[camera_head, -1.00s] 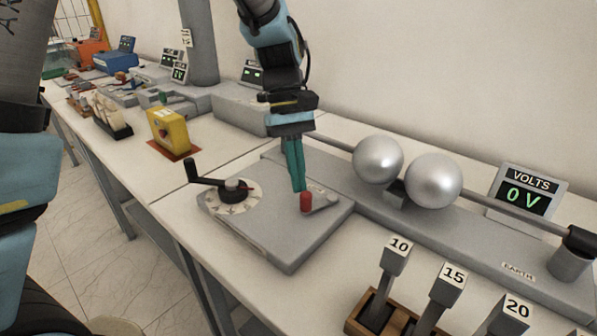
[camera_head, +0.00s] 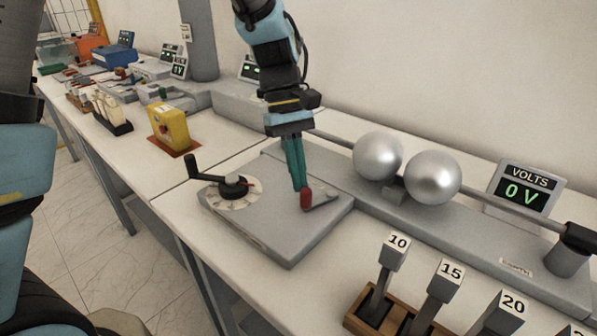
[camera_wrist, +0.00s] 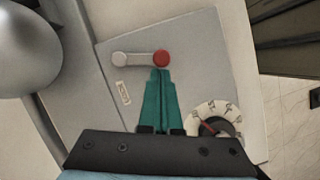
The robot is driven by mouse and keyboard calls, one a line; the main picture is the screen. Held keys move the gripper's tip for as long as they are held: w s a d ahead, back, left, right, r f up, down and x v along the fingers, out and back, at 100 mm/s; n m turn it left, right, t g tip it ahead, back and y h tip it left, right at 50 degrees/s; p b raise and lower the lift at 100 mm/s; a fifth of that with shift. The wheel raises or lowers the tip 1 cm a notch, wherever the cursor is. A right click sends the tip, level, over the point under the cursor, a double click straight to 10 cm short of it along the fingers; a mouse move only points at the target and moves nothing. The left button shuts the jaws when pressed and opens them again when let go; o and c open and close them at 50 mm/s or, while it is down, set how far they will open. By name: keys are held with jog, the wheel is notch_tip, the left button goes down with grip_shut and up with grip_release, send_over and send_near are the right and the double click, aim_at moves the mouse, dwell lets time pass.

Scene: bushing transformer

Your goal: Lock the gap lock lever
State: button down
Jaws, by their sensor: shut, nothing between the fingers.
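The gap lock lever is a short grey arm (camera_head: 325,195) with a red knob (camera_head: 307,199), on the grey base plate (camera_head: 290,240). In the wrist view the lever (camera_wrist: 130,59) lies across the plate, with its red knob (camera_wrist: 161,57) at the right end and its pivot at the left. My gripper (camera_head: 299,188) is shut and empty, with its teal fingers pointing down at the knob. In the wrist view the fingertips (camera_wrist: 160,72) are right beside the knob; I cannot tell whether they touch it. A small label (camera_wrist: 122,92) lies near the lever.
A dial with a black crank (camera_head: 232,187) sits left of the lever. Two metal spheres (camera_head: 378,156) (camera_head: 433,178) stand to the right, with a meter reading 0 V (camera_head: 524,197) behind. Numbered lever blocks (camera_head: 397,246) stand in front. A yellow box (camera_head: 170,127) is farther left.

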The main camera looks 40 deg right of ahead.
aim_at(306, 193)
jog(key=shift+s+a, duration=0.1)
jog(key=shift+s, duration=0.05)
jog(key=shift+s+a+r+n+h+p, duration=0.1)
jog(key=shift+s+n+h+p, duration=0.2)
jog(key=shift+n, duration=0.3)
jog(key=shift+s+a+f+n+h+p, duration=0.15)
jog(key=shift+s+n+p, duration=0.1)
jog(key=shift+n, duration=0.35)
jog(key=shift+s+a+r+n+h+p, duration=0.15)
jog(key=shift+s+n+h+p, duration=0.15)
jog(key=shift+n, duration=0.3)
jog(key=shift+s+n+h+p, duration=0.3)
jog(key=shift+s+n, duration=0.2)
jog(key=shift+n, duration=0.35)
jog(key=shift+s+n+h+p, duration=0.25)
jog(key=shift+s+n, duration=0.2)
jog(key=shift+n, duration=0.4)
jog(key=shift+t, duration=0.3)
